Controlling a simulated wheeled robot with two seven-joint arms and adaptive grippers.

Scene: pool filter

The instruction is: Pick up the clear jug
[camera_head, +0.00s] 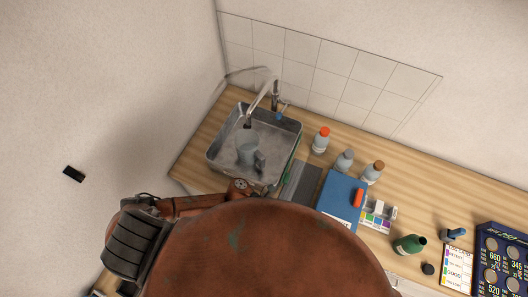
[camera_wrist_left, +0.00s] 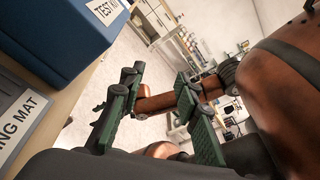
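The clear jug (camera_head: 246,153) stands inside the grey metal sink basin (camera_head: 213,150), below the tap spout in the head view. It looks greyish and see-through, with its handle toward the lower right. My left gripper (camera_wrist_left: 158,115) shows in the left wrist view, its green-padded fingers spread apart with nothing between them. The jug does not show in that view. My right gripper is not in view.
The tap (camera_head: 270,92) arches over the basin. Bottles (camera_head: 321,140) stand along the counter to its right. The blue test kit box (camera_head: 341,196) is on the counter and shows close beside my left gripper (camera_wrist_left: 60,35), near a grey mat (camera_wrist_left: 18,115).

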